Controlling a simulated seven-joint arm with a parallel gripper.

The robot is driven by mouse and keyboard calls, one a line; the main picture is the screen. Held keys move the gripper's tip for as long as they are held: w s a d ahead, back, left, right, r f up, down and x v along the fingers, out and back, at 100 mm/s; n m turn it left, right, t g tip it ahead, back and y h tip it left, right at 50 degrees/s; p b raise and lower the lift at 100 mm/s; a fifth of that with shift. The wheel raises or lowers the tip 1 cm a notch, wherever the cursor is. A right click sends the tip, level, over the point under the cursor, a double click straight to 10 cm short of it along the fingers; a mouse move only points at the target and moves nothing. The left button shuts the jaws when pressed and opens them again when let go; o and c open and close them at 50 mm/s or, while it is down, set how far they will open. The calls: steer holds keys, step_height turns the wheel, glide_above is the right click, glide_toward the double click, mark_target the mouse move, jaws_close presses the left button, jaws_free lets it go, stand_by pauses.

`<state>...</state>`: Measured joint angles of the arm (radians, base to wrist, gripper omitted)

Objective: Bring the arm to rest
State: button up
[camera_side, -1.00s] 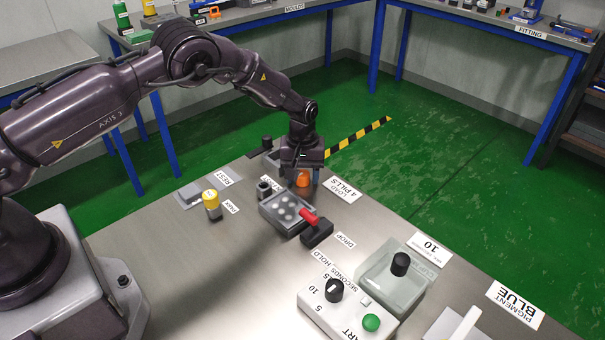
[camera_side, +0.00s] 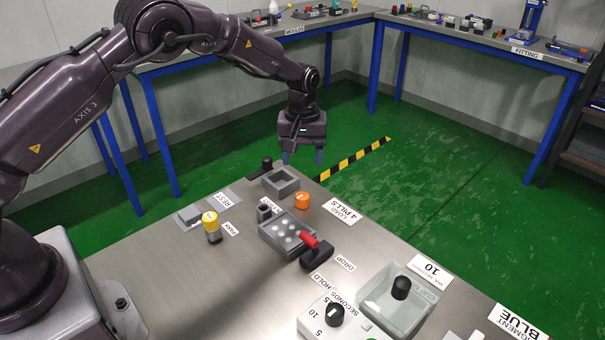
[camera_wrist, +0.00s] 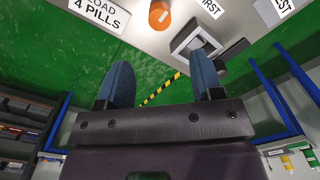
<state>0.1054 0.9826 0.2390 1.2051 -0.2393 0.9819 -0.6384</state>
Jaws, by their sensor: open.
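My gripper (camera_side: 302,158) is open and empty, raised above the far edge of the steel table in the side view. Its two blue fingers point down with a clear gap between them. In the wrist view my gripper (camera_wrist: 162,85) shows both fingers apart with nothing between them. An orange cylinder (camera_side: 302,201) stands on the table below and apart from the fingers; it also shows in the wrist view (camera_wrist: 159,15).
A grey square cup (camera_side: 281,182) with a black knob sits near the table's far edge. The air around my gripper is clear.

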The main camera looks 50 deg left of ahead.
steer(key=shift+r, duration=0.7)
steer(key=s+r+m+t, duration=0.2)
steer(key=s+r, duration=0.5)
steer(key=s, duration=0.4)
steer(key=s+d+r+m+t, duration=0.1)
steer(key=s+r+m, duration=0.3)
steer(key=s+r, duration=0.3)
steer(key=s+r+m+t, duration=0.2)
steer(key=s+r, duration=0.5)
steer(key=s, duration=0.8)
steer(key=shift+d+r+m+t, duration=0.3)
steer(key=shift+r+m, duration=0.1)
steer(key=shift+m, duration=0.2)
steer(key=shift+c, duration=0.3)
